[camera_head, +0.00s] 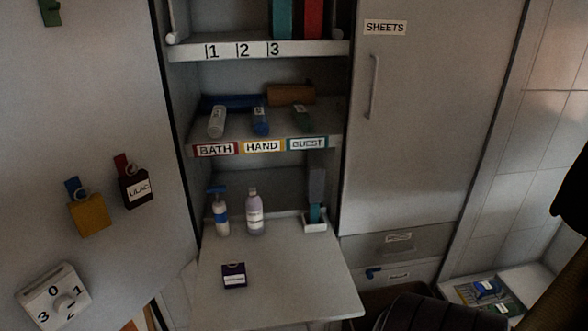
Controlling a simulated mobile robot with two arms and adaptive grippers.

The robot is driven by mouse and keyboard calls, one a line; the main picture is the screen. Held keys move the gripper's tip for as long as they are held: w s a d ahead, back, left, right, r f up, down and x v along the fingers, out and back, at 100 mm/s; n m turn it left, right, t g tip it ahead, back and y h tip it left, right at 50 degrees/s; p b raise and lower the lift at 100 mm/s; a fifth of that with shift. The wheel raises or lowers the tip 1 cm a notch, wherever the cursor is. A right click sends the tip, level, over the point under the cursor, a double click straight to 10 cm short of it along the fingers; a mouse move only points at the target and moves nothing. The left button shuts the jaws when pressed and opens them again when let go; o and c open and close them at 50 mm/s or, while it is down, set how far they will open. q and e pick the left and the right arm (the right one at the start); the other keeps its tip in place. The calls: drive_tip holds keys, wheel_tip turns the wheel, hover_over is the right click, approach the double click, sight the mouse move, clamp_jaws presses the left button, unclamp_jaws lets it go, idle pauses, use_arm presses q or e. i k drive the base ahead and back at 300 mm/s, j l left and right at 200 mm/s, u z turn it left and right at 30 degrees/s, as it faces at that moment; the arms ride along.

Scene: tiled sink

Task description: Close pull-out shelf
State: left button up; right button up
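The pull-out shelf (300,285) is a flat pale board in the lower middle of the head view. It sticks out from the cabinet below the shelf labelled BATH, HAND and GUEST. A pump bottle (222,215) and a lilac bottle (254,215) stand upright near its back. A small white tray (314,224) with a blue-grey item stands at its back right. A small dark labelled block (234,276) lies on its front left part. Neither gripper can be made out. Dark parts show at the right edge and bottom right.
The fixed shelf (265,145) above holds small bottles and rolled items. The SHEETS door (420,120) at right is shut. Two drawers (395,245) sit below it. Tags and a numbered dial (58,300) are on the left panel. A tray (500,295) stands at lower right.

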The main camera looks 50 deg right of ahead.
sight(298, 274)
drive_tip(key=z, duration=1.4)
drive_tip(key=j+u, duration=0.15)
drive_tip(key=j, duration=0.15)
